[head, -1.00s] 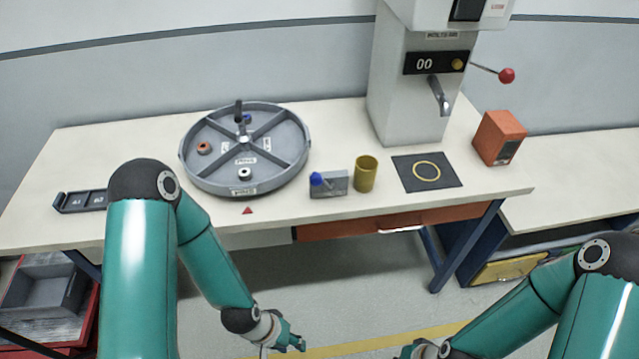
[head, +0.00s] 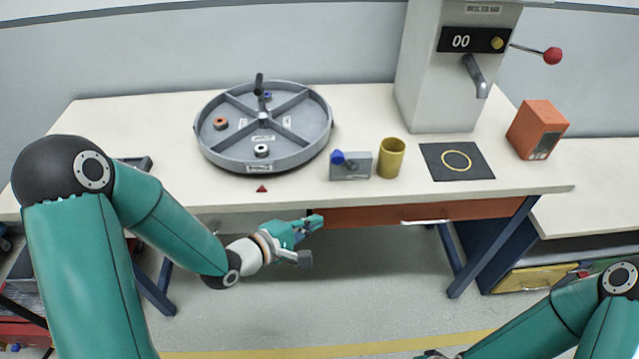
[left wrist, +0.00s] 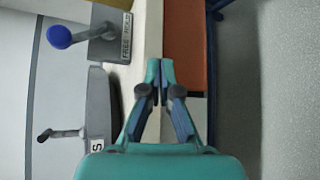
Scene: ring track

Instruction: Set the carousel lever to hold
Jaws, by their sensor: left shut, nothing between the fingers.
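The carousel lever is a grey box (head: 358,168) with a blue knob (head: 338,157) at its left end, near the table's front edge. In the left wrist view the knob (left wrist: 59,37) sits on a dark stem rising from the box (left wrist: 102,48); its small label seems to read FREE and HOLD. The lever leans left in the head view. My left gripper (head: 316,222) is shut and empty, below and in front of the table edge, left of and apart from the lever. Its closed fingertips also show in the left wrist view (left wrist: 160,68). My right gripper (head: 435,355) barely shows at the bottom edge.
The round carousel (head: 215,155) with loose rings stands left of the lever. A yellow cup (head: 391,160) stands close on its right, then a black mat (head: 435,165) and an orange box (head: 535,130). An orange drawer (head: 370,216) lies under the tabletop edge.

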